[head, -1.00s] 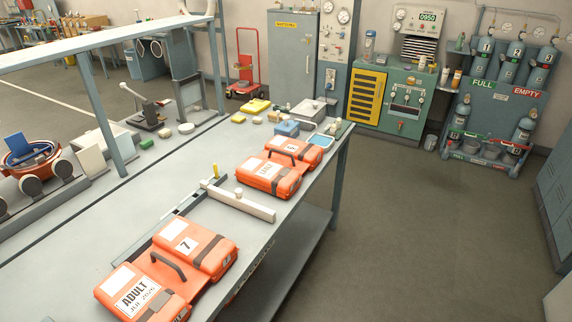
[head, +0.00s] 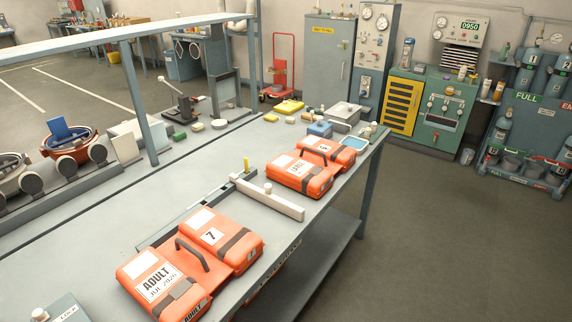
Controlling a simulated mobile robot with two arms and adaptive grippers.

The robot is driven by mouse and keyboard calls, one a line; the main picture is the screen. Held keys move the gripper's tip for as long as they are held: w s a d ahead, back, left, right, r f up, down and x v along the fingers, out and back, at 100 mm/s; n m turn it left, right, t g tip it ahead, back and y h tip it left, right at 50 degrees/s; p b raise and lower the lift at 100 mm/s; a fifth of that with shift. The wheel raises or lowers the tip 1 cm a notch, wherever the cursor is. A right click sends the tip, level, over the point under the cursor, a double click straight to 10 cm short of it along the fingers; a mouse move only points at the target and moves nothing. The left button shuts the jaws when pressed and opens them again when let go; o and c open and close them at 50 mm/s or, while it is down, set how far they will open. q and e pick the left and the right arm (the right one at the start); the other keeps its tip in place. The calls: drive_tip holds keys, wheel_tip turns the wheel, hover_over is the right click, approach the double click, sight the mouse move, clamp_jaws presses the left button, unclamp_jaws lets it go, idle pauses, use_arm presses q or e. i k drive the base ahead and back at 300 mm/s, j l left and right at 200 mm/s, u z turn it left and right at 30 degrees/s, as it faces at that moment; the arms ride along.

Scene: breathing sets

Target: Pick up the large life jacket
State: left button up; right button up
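A large orange life jacket (head: 226,228) lies flat on the near part of the grey workbench (head: 104,238). It has a dark carry handle, dark straps, a label reading ADULT and a patch with the number 7. A smaller orange life jacket (head: 297,184) lies farther along the bench, also with a dark handle and white labels. A pale bar (head: 270,199) lies between the two jackets, apart from the large one. Neither of my grippers shows in the head view.
A raised shelf (head: 122,33) on posts runs along the bench's left side. Bowls (head: 70,140) and small items stand on the left. Cabinets and a cylinder rack (head: 540,130) line the back. The floor at right is clear.

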sight(309, 170)
drive_tip(key=i+l+u, duration=0.15)
drive_tip(key=u, duration=0.35)
drive_tip(key=i+l+u, duration=0.1)
drive_tip(key=l+u, duration=0.15)
drive_tip(key=u, duration=0.2)
drive_tip(key=l+u, duration=0.25)
drive_tip(key=u, duration=0.25)
drive_tip(key=l+u, duration=0.15)
drive_tip(key=l, duration=0.4)
drive_tip(key=l+u, duration=0.15)
drive_tip(key=l, duration=0.4)
drive_tip(key=l+u, duration=0.15)
drive_tip(key=l, duration=0.4)
drive_tip(key=l+u, duration=0.15)
drive_tip(key=l, duration=0.35)
drive_tip(key=k+l+u, duration=0.15)
drive_tip(key=l, duration=0.4)
drive_tip(key=k+l+u, duration=0.15)
drive_tip(key=l, duration=0.35)
